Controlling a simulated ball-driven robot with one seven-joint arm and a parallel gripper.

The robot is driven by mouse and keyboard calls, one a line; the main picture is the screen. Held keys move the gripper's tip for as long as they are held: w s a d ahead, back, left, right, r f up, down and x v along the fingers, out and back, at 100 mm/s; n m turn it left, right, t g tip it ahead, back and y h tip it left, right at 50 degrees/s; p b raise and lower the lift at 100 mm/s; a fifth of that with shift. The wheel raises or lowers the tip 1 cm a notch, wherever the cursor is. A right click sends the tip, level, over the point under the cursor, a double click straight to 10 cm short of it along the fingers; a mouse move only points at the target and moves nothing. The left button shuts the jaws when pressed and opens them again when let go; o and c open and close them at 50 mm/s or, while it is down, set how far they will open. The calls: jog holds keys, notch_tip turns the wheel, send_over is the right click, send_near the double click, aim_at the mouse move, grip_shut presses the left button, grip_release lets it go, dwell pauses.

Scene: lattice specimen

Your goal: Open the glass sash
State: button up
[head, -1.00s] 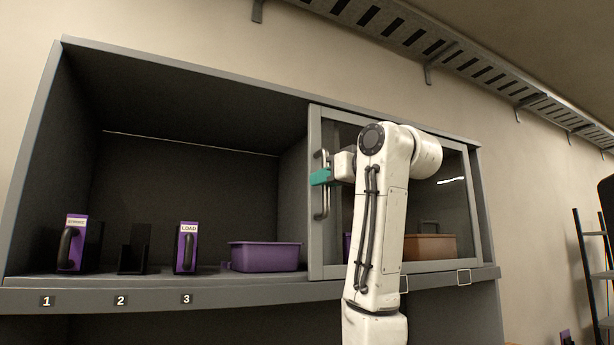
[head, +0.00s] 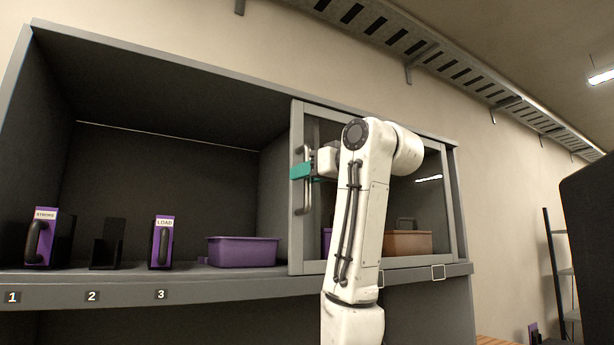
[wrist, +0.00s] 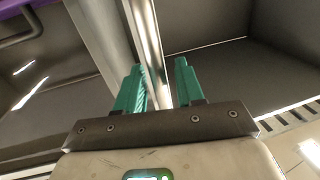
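The glass sash (head: 297,230) is a grey-framed pane over the right part of the grey cabinet. The cabinet's left part is uncovered. A metal bar handle (head: 306,200) stands upright on the sash's left frame. My gripper (head: 302,171) has teal fingers at the handle's upper middle. My arm hides part of the pane in the head view.
On the cabinet floor are a purple bin (head: 242,252), purple blocks with handles labelled STROKE (head: 40,240) and LOAD (head: 162,245), and a black holder (head: 107,246). A brown box (head: 408,243) is behind the glass. A dark panel (head: 590,240) stands at far right.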

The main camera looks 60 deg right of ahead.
jog(key=b+v, duration=0.4)
jog(key=v, duration=0.6)
jog(key=shift+s, duration=0.15)
dwell(0.4)
